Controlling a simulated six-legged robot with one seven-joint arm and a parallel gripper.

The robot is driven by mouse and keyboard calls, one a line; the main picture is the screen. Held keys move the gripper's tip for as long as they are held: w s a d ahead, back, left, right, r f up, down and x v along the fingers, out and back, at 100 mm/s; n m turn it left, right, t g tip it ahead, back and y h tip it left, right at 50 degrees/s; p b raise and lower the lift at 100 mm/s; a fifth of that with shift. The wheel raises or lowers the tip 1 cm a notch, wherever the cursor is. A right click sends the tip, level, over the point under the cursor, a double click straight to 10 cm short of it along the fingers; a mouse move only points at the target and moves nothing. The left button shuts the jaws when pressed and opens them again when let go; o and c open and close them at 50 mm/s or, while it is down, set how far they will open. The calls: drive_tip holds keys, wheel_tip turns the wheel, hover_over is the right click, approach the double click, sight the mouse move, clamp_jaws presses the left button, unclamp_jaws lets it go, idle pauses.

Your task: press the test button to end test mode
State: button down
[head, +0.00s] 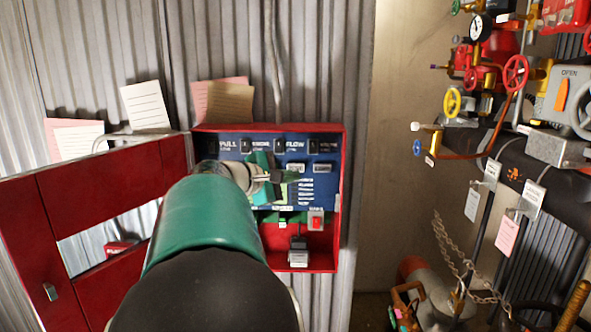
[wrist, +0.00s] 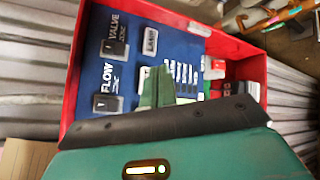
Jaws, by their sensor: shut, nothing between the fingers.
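A blue control panel (head: 330,190) sits inside an open red box (head: 341,200) on the corrugated wall. It also shows in the wrist view (wrist: 190,50). A row of dark switches with labels such as FLOW (head: 297,146) runs along its top. Two small grey buttons, one at the left (head: 296,167) and one at the right (head: 322,168), sit below the row. I cannot tell which control is the test button. My gripper (head: 279,176) is shut and empty in front of the panel's middle. Its green fingers (wrist: 155,87) hide part of the panel; contact cannot be told.
The box's red door (head: 105,195) stands open at the left. A red rocker switch (head: 316,222) and a grey block (head: 298,252) are low in the box. Paper notes (head: 146,106) stick up above. Pipes, valves (head: 515,72) and hanging tags (head: 507,235) fill the right.

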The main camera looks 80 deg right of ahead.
drive_tip(key=a, duration=0.2)
drive_tip(key=shift+s+a, duration=0.3)
drive_tip(key=shift+a, duration=0.05)
idle(0.7)
drive_tip(key=w+a+f+t+y, duration=0.2)
drive_tip(key=w+a+f+t, duration=0.3)
drive_tip(key=w+a, duration=0.5)
drive_tip(key=w+a+f+t+y, duration=0.2)
drive_tip(key=w+a+f+t, duration=0.3)
drive_tip(key=a, duration=0.9)
drive_tip(key=a+f+t+y, duration=0.2)
drive_tip(key=a+f+y, duration=0.2)
drive_tip(key=a, duration=0.9)
drive_tip(key=w+a+f+t+y, duration=0.1)
drive_tip(key=a+f+y, duration=0.3)
drive_tip(key=a, duration=1)
drive_tip(key=shift+a+t+y, duration=0.25)
drive_tip(key=shift+t+y, duration=0.15)
drive_tip(key=shift+y, duration=0.1)
